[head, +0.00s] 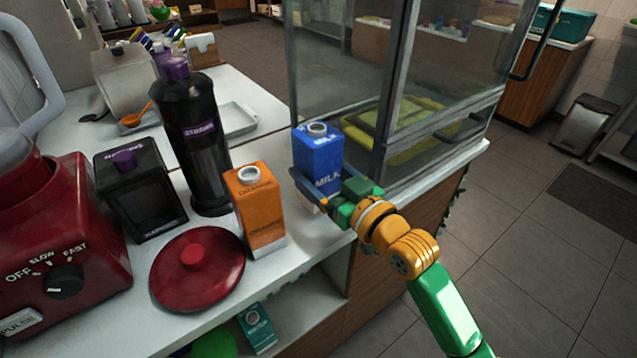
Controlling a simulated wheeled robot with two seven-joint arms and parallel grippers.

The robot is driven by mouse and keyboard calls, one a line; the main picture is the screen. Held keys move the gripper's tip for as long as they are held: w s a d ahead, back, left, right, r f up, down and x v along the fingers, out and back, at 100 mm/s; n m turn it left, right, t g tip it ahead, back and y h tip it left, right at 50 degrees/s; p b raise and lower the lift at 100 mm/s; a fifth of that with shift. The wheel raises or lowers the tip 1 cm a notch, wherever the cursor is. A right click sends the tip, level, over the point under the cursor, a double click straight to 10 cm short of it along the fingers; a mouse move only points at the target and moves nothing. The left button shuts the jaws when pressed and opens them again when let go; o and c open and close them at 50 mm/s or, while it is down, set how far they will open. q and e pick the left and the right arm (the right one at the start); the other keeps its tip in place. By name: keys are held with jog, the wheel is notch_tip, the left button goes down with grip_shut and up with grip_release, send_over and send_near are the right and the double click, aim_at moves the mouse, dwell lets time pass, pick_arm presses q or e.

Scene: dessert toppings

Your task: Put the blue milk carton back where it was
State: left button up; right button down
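The blue milk carton (317,150) stands upright at the counter's right part, just in front of the glass case. My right gripper (322,183) reaches in from the lower right and is shut around the carton's lower part, one dark finger showing along its left side. The far finger is mostly hidden. The carton's base is partly covered by the gripper, so I cannot tell whether it touches the counter. My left gripper is not in view.
An orange carton (256,212) stands just left of the blue one. A red lid (185,268), a black box dispenser (142,200), a tall black dispenser (200,140) and a red blender base (60,240) fill the left. A green carton (257,328) is on the shelf below.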

jog(key=shift+f, duration=0.95)
jog(key=shift+f, duration=0.1)
grip_release()
jog(key=v, duration=1.2)
jog(key=shift+b, duration=0.4)
